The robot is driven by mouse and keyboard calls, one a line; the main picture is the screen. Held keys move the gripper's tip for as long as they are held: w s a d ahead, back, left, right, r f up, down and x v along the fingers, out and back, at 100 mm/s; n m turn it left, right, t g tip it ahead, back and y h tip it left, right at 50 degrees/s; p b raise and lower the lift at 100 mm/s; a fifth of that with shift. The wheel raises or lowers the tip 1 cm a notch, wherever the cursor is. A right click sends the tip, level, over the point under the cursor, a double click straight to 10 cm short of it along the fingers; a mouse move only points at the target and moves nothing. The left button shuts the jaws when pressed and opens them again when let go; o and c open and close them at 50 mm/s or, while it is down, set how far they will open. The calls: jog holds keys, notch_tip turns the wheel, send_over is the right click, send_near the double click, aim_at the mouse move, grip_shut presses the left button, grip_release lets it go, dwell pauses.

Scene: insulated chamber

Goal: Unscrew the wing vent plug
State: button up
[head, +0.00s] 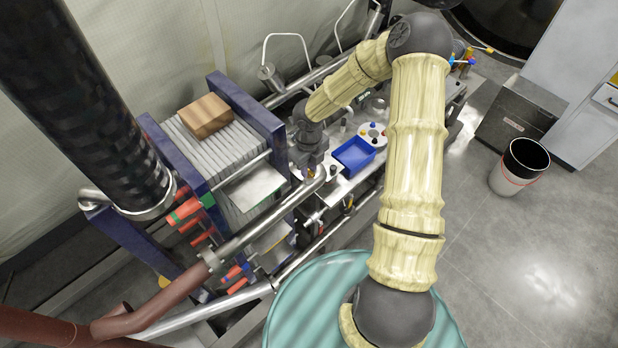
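My gripper (312,172) is at the end of my cream-sleeved arm, low over the silver pipework at the right side of the plate stack. It points downward. A small orange and purplish part (311,174) shows at its fingertips, just above a silver pipe. I cannot tell whether this is the wing vent plug, or whether the fingers touch it. The fingers are too small and dark to tell open from shut. I cannot make out the wing vent plug for sure anywhere else.
A plate stack (232,150) in blue frames carries a brown block (206,116). A blue tray (354,154) lies right of my gripper, near a round holder (373,134) with coloured pieces. Pipes crowd the front. A black-and-white bucket (507,179) stands on open floor at right.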

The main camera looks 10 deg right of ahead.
aim_at(309, 171)
jog(key=shift+r, duration=2.4)
